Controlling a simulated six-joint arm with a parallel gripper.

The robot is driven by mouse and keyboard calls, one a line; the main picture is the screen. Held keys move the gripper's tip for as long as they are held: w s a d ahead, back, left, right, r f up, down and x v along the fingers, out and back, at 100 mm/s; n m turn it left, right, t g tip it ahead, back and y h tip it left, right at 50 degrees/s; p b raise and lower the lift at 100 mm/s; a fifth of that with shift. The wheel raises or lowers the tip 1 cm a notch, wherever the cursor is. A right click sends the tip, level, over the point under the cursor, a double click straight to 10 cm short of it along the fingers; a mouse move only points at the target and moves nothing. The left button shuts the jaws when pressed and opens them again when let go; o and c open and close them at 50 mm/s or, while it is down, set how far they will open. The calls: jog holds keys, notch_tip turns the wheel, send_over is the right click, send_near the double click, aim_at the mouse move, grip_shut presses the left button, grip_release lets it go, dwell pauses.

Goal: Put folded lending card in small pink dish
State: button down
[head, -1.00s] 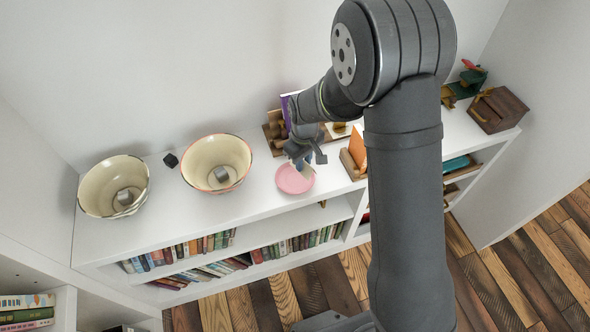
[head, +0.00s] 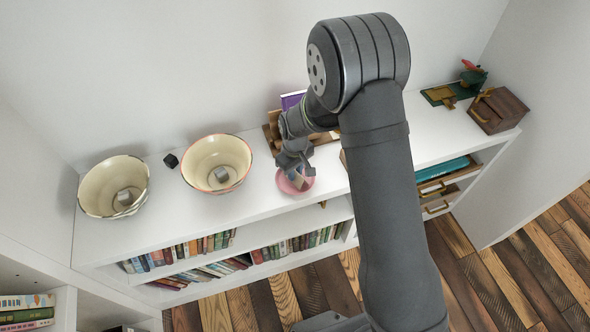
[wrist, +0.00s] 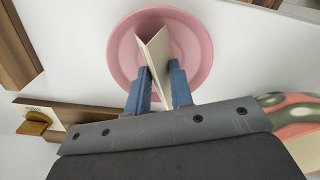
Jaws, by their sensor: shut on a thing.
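The small pink dish (head: 308,183) stands on the white shelf top, and it also shows in the wrist view (wrist: 196,38). My gripper (wrist: 160,82) is shut on the folded lending card (wrist: 156,52), a cream card standing on edge between the blue fingertips. In the wrist view the card lies over the dish's inside. In the head view my gripper (head: 298,178) is over the dish and covers part of it. I cannot tell whether the card touches the dish.
A wooden holder (head: 272,135) is behind my gripper. A wooden box (head: 500,108) stands at the far right. The shelf's front edge is close to the dish.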

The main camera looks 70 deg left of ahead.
jog(key=shift+f, duration=0.25)
jog(key=c, duration=1.3)
grip_release()
jog(key=shift+o, duration=0.2)
notch_tip(320, 180, up, 13)
notch_tip(320, 180, down, 13)
jog(key=shift+f, duration=0.1)
jog(key=shift+r, duration=0.4)
jog(key=shift+f, duration=0.2)
